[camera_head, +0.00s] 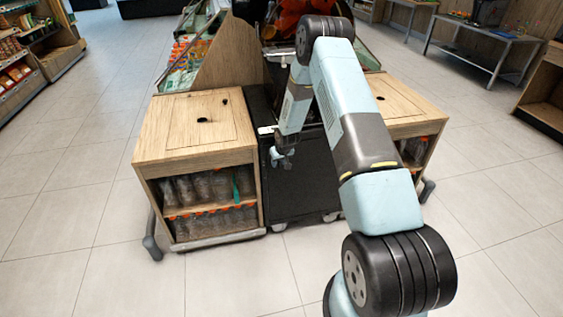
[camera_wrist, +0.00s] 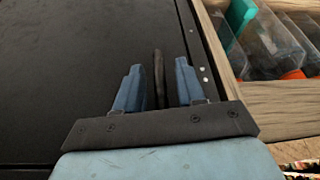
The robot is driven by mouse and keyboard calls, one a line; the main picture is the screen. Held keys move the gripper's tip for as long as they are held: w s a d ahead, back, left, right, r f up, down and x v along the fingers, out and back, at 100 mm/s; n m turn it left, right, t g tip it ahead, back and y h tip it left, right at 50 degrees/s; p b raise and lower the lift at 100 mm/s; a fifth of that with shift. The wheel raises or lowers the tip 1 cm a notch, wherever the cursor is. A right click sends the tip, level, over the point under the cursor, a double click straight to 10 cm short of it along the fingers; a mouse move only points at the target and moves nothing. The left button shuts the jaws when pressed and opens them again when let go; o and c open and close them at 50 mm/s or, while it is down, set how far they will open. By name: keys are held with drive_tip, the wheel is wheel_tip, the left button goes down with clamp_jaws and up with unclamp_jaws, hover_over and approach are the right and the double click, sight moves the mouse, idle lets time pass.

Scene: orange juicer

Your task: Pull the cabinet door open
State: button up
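The black cabinet door (camera_head: 305,185) is the front of the dark cabinet in the middle of the juicer stand, and it looks closed. In the wrist view the door (camera_wrist: 75,65) fills the left and middle. A thin dark handle (camera_wrist: 158,75) stands out from it near its edge. My gripper (camera_head: 284,157) is in front of the upper left part of the door in the head view. In the wrist view my gripper (camera_wrist: 158,78) is open. The handle is between its two blue fingers, with a gap visible on each side. The head view does not show the handle clearly.
A wooden cabinet (camera_head: 197,160) with shelves of plastic bottles (camera_head: 205,188) stands left of the door. A second wooden cabinet (camera_head: 405,112) stands at the right, partly behind my arm. The orange juicer (camera_head: 290,18) is above. The tiled floor (camera_head: 240,285) in front is clear.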

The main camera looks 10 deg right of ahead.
clamp_jaws()
idle(0.3)
